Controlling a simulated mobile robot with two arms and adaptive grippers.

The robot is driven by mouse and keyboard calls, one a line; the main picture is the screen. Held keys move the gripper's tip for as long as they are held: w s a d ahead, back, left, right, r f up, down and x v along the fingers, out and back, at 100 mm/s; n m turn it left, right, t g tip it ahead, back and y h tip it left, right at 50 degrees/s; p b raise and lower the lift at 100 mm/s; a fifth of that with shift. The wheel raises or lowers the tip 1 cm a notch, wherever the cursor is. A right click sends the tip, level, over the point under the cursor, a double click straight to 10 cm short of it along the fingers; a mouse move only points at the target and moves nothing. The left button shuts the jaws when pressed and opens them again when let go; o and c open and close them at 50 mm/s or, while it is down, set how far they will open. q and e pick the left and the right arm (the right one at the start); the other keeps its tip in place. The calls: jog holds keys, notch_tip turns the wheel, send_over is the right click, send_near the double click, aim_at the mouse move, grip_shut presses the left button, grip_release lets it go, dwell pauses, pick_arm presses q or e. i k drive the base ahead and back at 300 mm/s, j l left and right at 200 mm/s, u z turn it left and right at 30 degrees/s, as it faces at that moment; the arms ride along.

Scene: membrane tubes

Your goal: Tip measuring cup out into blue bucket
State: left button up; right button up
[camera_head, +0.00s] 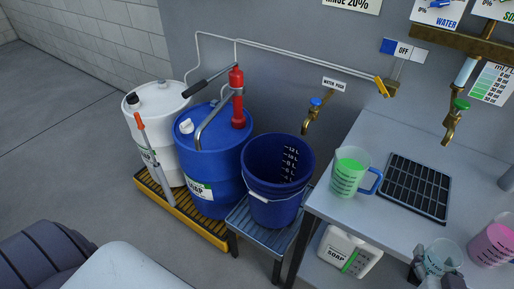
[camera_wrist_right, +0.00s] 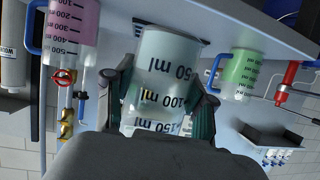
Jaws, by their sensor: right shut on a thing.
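A small clear measuring cup (camera_head: 443,254) with ml marks is at the lower right of the head view. My right gripper (camera_head: 438,270) is shut around it. The cup (camera_wrist_right: 168,78) fills the middle of the right wrist view, between the two dark green fingers; I cannot tell for sure what it contains. The blue bucket (camera_head: 272,207) stands upright on a blue slatted stool, left of the table, apart from the cup. Litre marks show on its inner wall; its bottom is hidden. My left gripper is not in view.
A jug of green liquid (camera_head: 350,172) stands near the table's left edge, between bucket and cup. A black drain grid (camera_head: 415,187) and a pink jug (camera_head: 492,243) are also on the table. A brass tap (camera_head: 312,115) sits above the bucket. Blue (camera_head: 210,165) and white (camera_head: 160,130) drums stand left.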

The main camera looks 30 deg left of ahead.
aim_at(276, 165)
jog(key=i+j+z, duration=0.1)
jog(key=j, duration=0.85)
jog(key=i+j+z, duration=0.1)
jog(key=j, duration=0.85)
jog(key=i+j, duration=0.2)
jog(key=j, duration=0.15)
jog(key=i+j, duration=0.2)
jog(key=j, duration=0.15)
